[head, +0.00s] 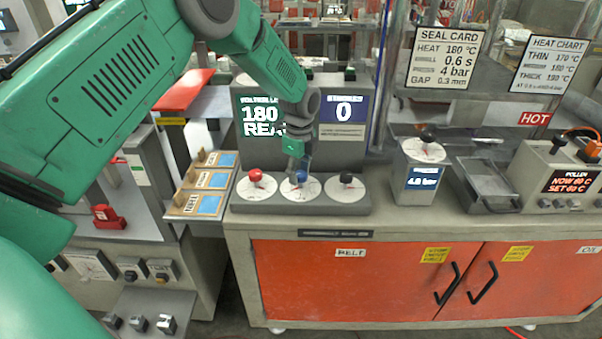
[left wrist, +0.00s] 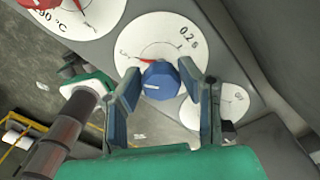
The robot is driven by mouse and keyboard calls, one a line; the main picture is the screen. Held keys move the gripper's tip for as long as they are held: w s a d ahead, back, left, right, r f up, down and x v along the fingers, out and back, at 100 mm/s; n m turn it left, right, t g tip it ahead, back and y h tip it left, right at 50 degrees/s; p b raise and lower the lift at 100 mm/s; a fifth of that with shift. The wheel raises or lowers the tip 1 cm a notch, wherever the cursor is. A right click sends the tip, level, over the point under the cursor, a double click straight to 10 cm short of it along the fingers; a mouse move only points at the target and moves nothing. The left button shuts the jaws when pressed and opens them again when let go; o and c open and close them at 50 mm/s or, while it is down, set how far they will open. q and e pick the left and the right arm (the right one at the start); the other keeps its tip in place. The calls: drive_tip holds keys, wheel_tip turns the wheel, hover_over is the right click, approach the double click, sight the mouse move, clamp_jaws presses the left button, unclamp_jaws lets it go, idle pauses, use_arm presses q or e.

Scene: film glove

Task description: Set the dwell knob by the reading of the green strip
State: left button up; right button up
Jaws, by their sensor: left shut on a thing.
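The blue knob (head: 300,178) sits on the middle of three white dials, between a red knob (head: 255,175) and a black knob (head: 346,179). My left gripper (head: 297,168) reaches down from above and is shut on the blue knob. In the left wrist view the blue knob (left wrist: 160,80) is between the two fingers, and its dial (left wrist: 158,27) bears the mark 0.2 s. A green screen (head: 262,115) behind reads 180 and a partly hidden word. A blue screen (head: 343,109) reads 0. I cannot make out a green strip. My right gripper is not in view.
The seal card (head: 443,57) reads 180 °C, 0.6 s, 4 bar and gap 0.3 mm. A heat chart (head: 550,66) hangs beside it. A pressure unit (head: 422,170) stands right of the dials. A board with cards (head: 202,183) lies to the left.

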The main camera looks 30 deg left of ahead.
use_arm(q)
drive_tip(key=shift+w+d+r, duration=0.1)
drive_tip(key=shift+d, duration=0.35)
drive_tip(key=shift+a, duration=0.2)
